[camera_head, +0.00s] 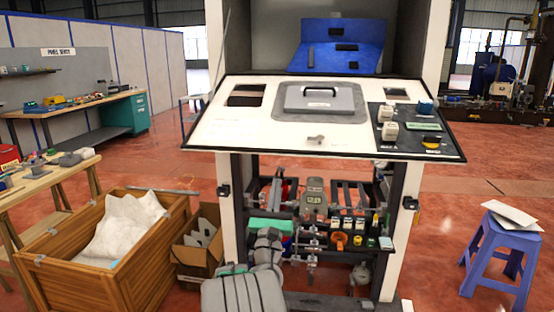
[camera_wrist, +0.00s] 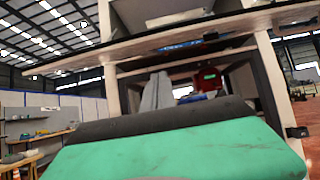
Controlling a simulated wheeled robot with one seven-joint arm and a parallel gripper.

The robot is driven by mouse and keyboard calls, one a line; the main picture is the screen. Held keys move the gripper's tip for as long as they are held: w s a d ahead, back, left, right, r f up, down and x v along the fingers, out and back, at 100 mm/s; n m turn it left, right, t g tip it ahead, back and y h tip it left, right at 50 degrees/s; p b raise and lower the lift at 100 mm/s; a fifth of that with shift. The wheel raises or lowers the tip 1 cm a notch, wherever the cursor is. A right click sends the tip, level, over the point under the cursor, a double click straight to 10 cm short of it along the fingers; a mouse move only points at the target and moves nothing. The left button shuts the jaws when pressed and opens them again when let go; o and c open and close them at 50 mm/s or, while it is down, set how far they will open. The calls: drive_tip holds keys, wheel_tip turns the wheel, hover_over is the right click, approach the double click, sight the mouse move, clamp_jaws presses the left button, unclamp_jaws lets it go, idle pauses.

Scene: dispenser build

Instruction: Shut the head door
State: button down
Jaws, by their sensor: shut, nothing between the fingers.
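The head door (camera_head: 250,125) is a wide white panel with a dark edge on the front of the dispenser cabinet. It hangs open, tilted out towards me, below the blue-lined upper opening (camera_head: 343,45). In the wrist view its underside (camera_wrist: 190,38) crosses the top of the picture. My gripper (camera_wrist: 157,92) appears shut and empty, its grey fingers pointing up below the door and apart from it. Its green housing fills the bottom of the wrist view. In the head view my grey arm reaches up from the bottom; the fingertips are hard to make out there.
Below the door is an open bay with a crowded shelf of parts (camera_head: 340,240). A wooden crate (camera_head: 150,265) and a cardboard box (camera_head: 200,262) stand to the left, a blue stool (camera_head: 497,240) to the right. Red floor is clear between cabinet and stool.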

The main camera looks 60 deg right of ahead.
wheel_tip(320, 180, up, 6)
drive_tip(key=d+p, duration=0.1)
drive_tip(key=p, duration=0.1)
drive_tip(key=shift+w+d+p, duration=0.2)
drive_tip(key=shift+w+p, duration=0.1)
drive_tip(key=shift+w, duration=0.05)
